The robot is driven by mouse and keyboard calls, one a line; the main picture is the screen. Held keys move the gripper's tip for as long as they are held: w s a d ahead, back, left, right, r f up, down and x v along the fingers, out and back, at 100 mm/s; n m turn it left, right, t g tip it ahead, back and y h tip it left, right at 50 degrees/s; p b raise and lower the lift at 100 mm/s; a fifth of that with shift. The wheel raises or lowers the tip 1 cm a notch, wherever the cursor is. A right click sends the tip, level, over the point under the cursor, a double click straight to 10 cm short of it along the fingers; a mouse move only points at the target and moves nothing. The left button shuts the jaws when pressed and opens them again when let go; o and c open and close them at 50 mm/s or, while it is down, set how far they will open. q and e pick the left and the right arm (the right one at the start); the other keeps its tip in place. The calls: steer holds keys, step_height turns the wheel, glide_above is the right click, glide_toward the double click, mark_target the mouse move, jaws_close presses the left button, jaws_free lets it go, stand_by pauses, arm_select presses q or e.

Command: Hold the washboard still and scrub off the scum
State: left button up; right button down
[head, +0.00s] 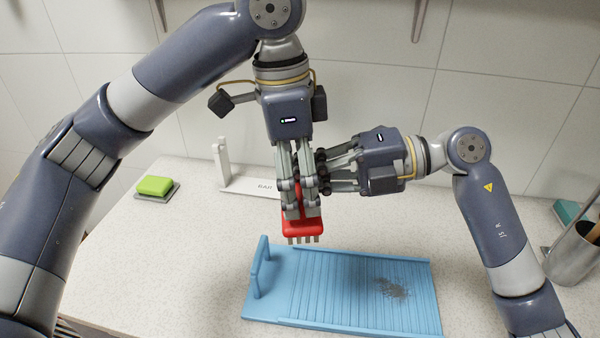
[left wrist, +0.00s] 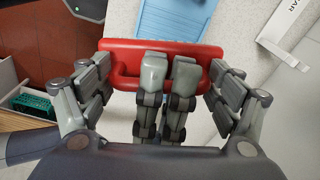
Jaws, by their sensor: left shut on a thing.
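The blue ribbed washboard (head: 350,310) lies on the counter in the head view, its raised handle bar at its left end. A dark grey scum patch (head: 391,288) is on its right part. My left gripper (head: 300,208) points down and is shut on a red brush (head: 303,228), bristles down, near the washboard's far edge and left of the scum. The left wrist view also shows the red brush (left wrist: 205,53) at the fingers and part of the washboard (left wrist: 172,20). My right gripper (head: 324,169) points left, its fingertips close beside the left gripper's fingers; whether they touch or hold anything is unclear.
A green sponge (head: 155,185) lies on a grey dish at the back left. A white stand marked "BAR" (head: 250,187) is behind the grippers. A metal cup (head: 572,255) and a teal block (head: 568,212) are at the right.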

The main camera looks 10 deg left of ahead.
arm_select(q)
steer(key=o, duration=0.9)
